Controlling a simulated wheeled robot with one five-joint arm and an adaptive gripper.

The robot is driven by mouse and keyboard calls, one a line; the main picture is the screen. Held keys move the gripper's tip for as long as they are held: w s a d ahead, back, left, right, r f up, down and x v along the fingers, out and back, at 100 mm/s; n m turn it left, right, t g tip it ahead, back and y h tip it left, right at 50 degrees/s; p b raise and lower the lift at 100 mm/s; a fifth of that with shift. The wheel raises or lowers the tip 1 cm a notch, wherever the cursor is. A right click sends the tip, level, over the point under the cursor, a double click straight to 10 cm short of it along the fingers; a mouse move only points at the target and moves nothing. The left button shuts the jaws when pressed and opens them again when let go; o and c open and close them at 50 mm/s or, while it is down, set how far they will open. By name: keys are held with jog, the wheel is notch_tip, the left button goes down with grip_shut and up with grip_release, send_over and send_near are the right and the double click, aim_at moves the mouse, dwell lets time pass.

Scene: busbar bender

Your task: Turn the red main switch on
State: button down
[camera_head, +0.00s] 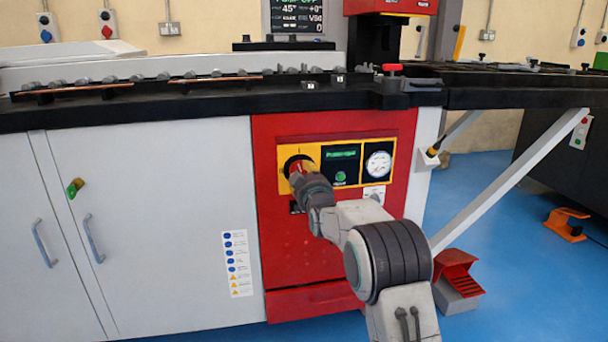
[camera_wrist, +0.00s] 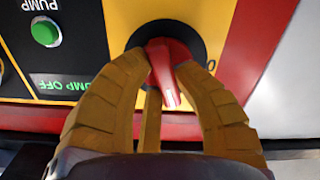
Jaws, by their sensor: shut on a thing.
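The red main switch (camera_wrist: 168,75) sits on a black round plate on the yellow panel, in the upper middle of the wrist view. In the head view the switch (camera_head: 297,165) shows only in part behind my arm. My gripper (camera_wrist: 163,72) has its yellow fingers closed on both sides of the red handle. A "0" mark is visible right of the plate in the wrist view. The panel display (camera_wrist: 65,86) reads "PUMP OFF", upside down there.
A green pump button (camera_wrist: 46,32) lies beside the switch, and a round gauge (camera_head: 378,164) is farther right in the head view. The black worktop edge (camera_head: 200,108) overhangs above the panel. A red foot pedal (camera_head: 456,272) stands on the blue floor.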

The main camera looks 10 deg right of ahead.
jog(key=shift+m, duration=1.7)
jog(key=shift+a, duration=0.1)
jog(key=c, duration=0.9)
grip_release()
jog(key=shift+f, duration=0.1)
jog(key=shift+c, duration=0.2)
jog(key=shift+s, duration=0.1)
jog(key=s, duration=1.1)
jog(key=shift+s, duration=0.35)
